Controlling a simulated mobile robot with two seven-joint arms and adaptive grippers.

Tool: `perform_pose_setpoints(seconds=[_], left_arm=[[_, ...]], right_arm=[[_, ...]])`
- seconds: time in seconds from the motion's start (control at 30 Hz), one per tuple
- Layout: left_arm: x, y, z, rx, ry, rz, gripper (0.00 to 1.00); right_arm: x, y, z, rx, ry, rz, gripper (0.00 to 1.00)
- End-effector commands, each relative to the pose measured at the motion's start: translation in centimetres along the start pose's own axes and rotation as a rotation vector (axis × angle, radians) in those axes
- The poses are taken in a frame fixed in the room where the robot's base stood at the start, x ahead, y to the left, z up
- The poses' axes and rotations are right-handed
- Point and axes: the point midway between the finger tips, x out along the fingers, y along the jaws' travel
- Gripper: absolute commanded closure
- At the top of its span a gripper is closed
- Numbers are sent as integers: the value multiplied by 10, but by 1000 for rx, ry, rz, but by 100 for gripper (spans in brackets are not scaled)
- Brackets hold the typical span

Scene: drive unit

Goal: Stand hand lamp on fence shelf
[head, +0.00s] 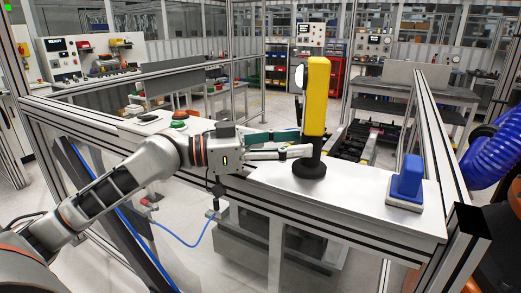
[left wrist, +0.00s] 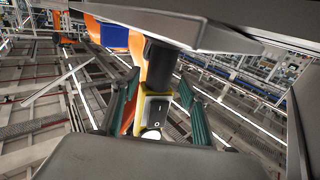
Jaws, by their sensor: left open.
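The hand lamp (head: 316,98), yellow with a black round foot, stands upright on the white fence shelf (head: 364,198). My left gripper (head: 302,143) is open at the lamp's lower body, with its fingers reaching in from the left. In the left wrist view the lamp (left wrist: 156,108) shows its yellow end with a switch, between the two spread teal fingers of my left gripper (left wrist: 160,112). I cannot tell whether either finger touches it. The shelf's edge (left wrist: 195,32) crosses the top of that view. My right gripper is not in view.
A blue block-shaped object (head: 406,184) stands on the shelf right of the lamp. A green button (head: 179,124) and a red button (head: 186,114) sit at the shelf's left end. A fence post (head: 440,130) and a blue corrugated hose (head: 497,152) bound the right.

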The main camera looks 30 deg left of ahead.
Motion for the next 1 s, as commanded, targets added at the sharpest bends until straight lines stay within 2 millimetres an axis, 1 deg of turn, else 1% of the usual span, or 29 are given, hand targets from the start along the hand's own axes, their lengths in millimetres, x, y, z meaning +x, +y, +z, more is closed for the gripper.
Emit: perform_pose_setpoints(seconds=[0.03,0.2,0.3,0.4,0.53,0.7,1.0], left_arm=[[-9,-1,6,1,-7,-3,56],[-37,-1,8,-2,-7,-3,56],[-51,0,7,0,-9,0,56],[-60,-1,6,-4,-4,-2,56],[-69,-1,4,-3,-3,-3,56],[-76,0,2,-1,-2,0,56],[-78,1,0,1,-1,1,56]], right_arm=[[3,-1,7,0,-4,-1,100],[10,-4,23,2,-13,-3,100],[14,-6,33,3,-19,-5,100],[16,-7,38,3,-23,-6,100],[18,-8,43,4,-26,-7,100],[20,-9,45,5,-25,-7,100],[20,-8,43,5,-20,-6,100]])
